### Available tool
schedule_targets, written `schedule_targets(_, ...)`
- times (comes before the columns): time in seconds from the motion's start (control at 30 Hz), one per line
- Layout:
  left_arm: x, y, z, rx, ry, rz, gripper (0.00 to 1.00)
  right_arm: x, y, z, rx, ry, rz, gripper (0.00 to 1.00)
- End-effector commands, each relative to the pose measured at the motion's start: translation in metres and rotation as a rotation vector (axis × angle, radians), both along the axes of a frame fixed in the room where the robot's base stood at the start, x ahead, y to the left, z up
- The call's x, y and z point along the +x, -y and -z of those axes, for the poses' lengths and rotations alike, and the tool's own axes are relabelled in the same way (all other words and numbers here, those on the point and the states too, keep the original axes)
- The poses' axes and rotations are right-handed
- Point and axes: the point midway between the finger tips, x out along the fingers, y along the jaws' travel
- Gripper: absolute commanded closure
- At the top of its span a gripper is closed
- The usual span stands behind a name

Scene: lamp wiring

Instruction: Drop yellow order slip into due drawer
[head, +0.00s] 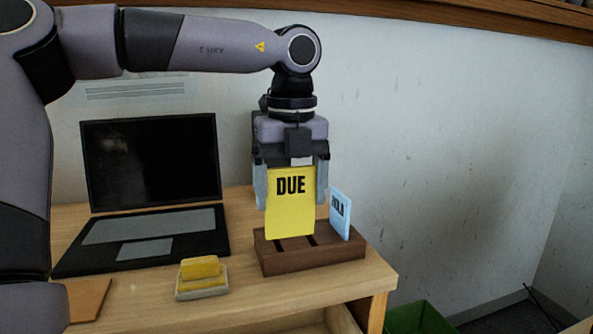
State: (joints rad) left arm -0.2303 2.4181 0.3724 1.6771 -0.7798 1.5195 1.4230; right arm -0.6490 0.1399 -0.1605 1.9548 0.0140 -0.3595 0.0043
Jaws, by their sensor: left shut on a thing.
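A yellow slip (290,210) marked "DUE" is upright in the head view, between the fingers of my left gripper (292,188). The gripper points down and is shut on the slip. The slip's lower edge is at a dark brown slotted wooden rack (315,257); I cannot tell if it sits in a slot or just above. A light blue slip (341,214) with dark lettering stands in the rack's right end. A drawer marked as due cannot be made out; a pale wooden opening (318,326) shows under the tabletop, cut off by the frame. My right gripper is not in view.
An open black laptop (150,165) stands left of the rack on the wooden table (235,300). A yellow block on a small pale dish (201,293) sits in front. A brown flat piece (88,298) lies at lower left. A green bin (418,318) is on the floor right.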

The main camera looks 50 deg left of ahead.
Motion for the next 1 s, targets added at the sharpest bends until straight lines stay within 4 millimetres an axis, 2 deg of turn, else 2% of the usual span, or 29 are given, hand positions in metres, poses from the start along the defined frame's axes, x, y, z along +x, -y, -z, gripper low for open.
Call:
schedule_targets(0.03, -0.006, 0.003, 0.009, -0.003, 0.001, -0.06, 0.46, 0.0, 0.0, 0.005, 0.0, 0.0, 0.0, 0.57)
schedule_targets(0.3, -0.035, 0.019, 0.04, -0.013, 0.007, -0.41, 0.46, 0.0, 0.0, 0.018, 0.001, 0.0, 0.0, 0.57)
schedule_targets(0.6, -0.062, 0.034, 0.067, -0.025, 0.008, -0.718, 0.46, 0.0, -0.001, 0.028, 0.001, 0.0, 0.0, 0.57)
schedule_targets(0.8, -0.069, 0.038, 0.074, -0.028, 0.006, -0.798, 0.46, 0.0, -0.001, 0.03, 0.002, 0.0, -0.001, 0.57)
schedule_targets(1.0, -0.069, 0.038, 0.086, -0.028, 0.005, -0.807, 0.46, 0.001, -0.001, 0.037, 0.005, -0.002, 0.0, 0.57)
